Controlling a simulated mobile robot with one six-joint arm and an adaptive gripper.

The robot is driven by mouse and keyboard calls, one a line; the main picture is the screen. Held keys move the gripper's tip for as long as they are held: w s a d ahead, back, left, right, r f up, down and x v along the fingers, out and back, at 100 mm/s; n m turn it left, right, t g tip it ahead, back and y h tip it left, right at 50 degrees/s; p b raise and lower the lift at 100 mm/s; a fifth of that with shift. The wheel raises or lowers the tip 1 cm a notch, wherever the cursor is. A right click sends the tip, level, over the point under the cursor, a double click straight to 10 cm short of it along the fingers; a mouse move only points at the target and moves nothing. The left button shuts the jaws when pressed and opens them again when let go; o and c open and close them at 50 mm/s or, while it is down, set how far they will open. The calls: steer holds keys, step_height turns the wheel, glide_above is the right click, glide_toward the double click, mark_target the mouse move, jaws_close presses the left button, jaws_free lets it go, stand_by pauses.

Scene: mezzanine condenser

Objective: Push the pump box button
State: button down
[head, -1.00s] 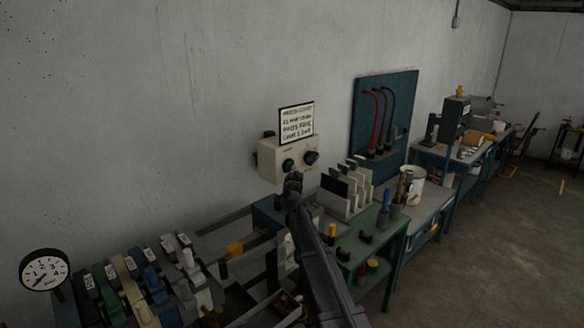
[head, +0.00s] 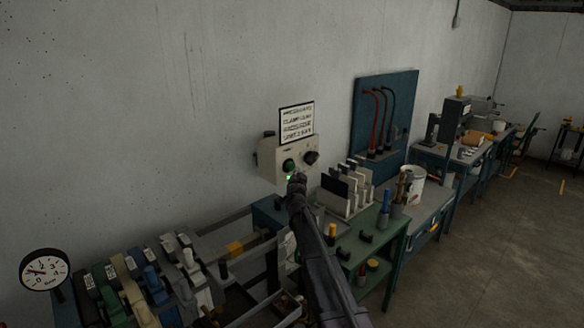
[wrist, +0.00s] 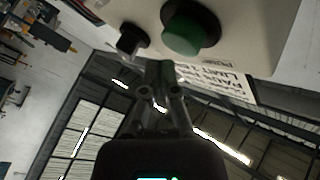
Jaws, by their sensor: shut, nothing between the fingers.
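The pump box (head: 270,158) is a cream box on the wall with a round green button (head: 288,165) and a black knob (head: 311,157). My gripper (head: 297,178) is shut and empty, just below and right of the button in the head view. In the wrist view the green button (wrist: 190,28) and the knob (wrist: 132,40) are above the fingertips (wrist: 158,68). The fingertips look apart from the button, with a small gap.
A written sign (head: 297,122) is above the box. A pressure gauge (head: 45,270) and a row of coloured levers (head: 140,285) are at lower left. A rack of upright plates (head: 345,190) stands on a green bench right of my arm.

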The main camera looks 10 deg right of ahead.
steer(key=shift+d, duration=0.1)
stand_by(0.3)
steer(key=s+d, duration=0.3)
steer(key=s, duration=0.2)
steer(key=shift+d, duration=0.25)
stand_by(0.4)
